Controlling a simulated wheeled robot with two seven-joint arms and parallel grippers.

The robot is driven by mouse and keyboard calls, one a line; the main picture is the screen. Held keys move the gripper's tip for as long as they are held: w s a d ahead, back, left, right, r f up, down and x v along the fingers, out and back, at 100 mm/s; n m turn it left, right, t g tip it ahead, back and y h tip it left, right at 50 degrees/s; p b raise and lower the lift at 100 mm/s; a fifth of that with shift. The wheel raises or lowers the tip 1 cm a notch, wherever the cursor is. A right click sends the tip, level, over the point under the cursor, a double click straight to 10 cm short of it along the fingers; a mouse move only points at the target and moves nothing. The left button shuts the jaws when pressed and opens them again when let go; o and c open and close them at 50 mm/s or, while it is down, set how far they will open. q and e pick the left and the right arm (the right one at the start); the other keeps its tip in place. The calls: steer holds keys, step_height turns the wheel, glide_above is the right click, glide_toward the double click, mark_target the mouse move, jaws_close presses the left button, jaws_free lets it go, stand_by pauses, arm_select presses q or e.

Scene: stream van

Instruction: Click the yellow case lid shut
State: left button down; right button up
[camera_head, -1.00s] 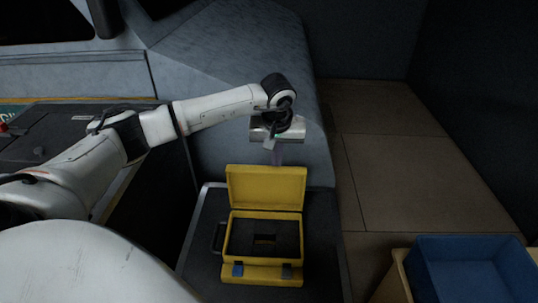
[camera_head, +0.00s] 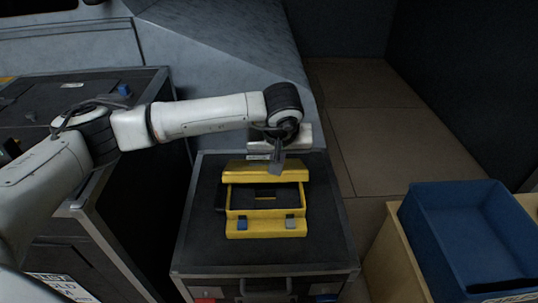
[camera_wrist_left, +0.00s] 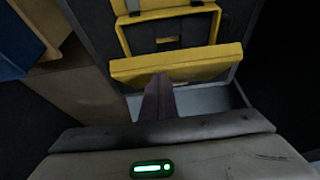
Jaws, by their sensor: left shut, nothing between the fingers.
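The yellow case (camera_head: 266,228) stands on a dark trunk top with its front latches toward me. Its yellow lid (camera_head: 240,171) is raised at the back and tilted forward, leaving the dark, foam-like interior partly visible. The wrist view shows the lid (camera_wrist_left: 195,65) close up, with the case body (camera_wrist_left: 126,38) beyond it. My left gripper (camera_head: 276,170) points down at the lid's back side, fingers together and empty. In the wrist view the fingertips (camera_wrist_left: 158,78) overlap the lid's edge; they look touching or very close. My right gripper is not in view.
The trunk top (camera_head: 200,245) has bare room around the case. A blue bin (camera_head: 470,225) sits on a wooden box (camera_head: 398,262) at the right. Another dark trunk (camera_head: 30,110) stands at the left under my arm. A grey sloping panel (camera_head: 215,45) rises behind.

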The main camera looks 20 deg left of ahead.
arm_select(q)
steer(key=shift+s+d+f+b, duration=0.25)
steer(key=shift+s+f+b, duration=0.2)
steer(key=shift+f, duration=0.25)
steer(key=shift+s+d+f+b, duration=0.25)
steer(key=shift+s+f+b, duration=0.15)
steer(key=shift+s+f, duration=0.3)
steer(key=shift+s+d+f+b, duration=0.25)
steer(key=shift+s+f+b, duration=0.15)
steer(key=shift+f, duration=0.35)
